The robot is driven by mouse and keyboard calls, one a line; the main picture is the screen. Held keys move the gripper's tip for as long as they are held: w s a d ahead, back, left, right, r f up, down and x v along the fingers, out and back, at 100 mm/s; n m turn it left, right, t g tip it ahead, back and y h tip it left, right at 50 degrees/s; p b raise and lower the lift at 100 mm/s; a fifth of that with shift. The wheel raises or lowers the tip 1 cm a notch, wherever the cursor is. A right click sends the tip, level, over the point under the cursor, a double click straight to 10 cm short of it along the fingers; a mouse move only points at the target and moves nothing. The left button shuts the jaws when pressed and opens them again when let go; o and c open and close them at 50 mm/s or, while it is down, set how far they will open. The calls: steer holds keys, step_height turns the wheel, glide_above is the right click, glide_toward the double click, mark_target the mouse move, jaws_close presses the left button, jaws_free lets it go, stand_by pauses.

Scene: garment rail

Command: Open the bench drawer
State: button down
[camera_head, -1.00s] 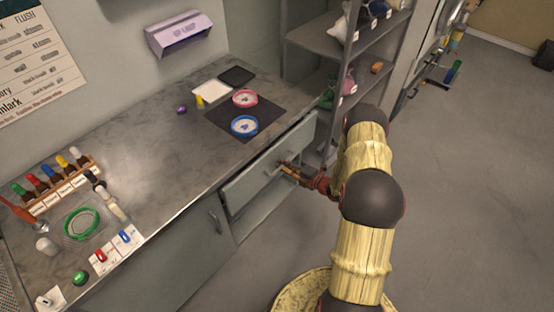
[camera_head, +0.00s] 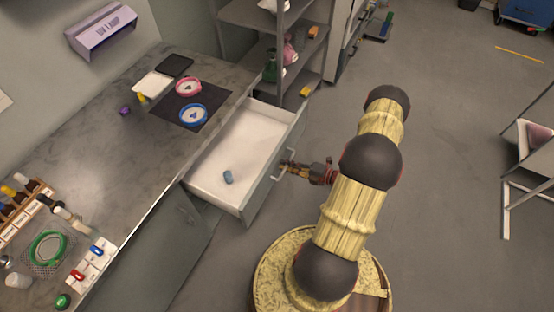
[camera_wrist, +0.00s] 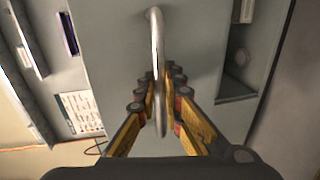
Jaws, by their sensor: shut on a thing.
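The bench drawer (camera_head: 240,153) stands pulled well out from under the bench top in the head view. Its white inside shows, with a small blue-grey cylinder (camera_head: 228,177) lying in it. My gripper (camera_head: 290,166) is at the drawer's front, at the metal bar handle (camera_head: 279,172). In the wrist view the handle (camera_wrist: 155,45) runs between the two fingers of my gripper (camera_wrist: 160,108), which are shut on it. The grey drawer front (camera_wrist: 110,45) fills the middle of that view.
The bench top (camera_head: 120,160) carries a dark mat (camera_head: 172,113) with a pink-rimmed and a blue-rimmed dish, and several small items at the near left. A grey shelf unit (camera_head: 300,85) stands beyond the drawer. The floor to the right is mostly clear.

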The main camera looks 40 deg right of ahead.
steer(key=shift+s+d, duration=0.25)
steer(key=shift+s, duration=0.4)
steer(key=c, duration=2.2)
jaws_free()
steer(key=v, duration=1.2)
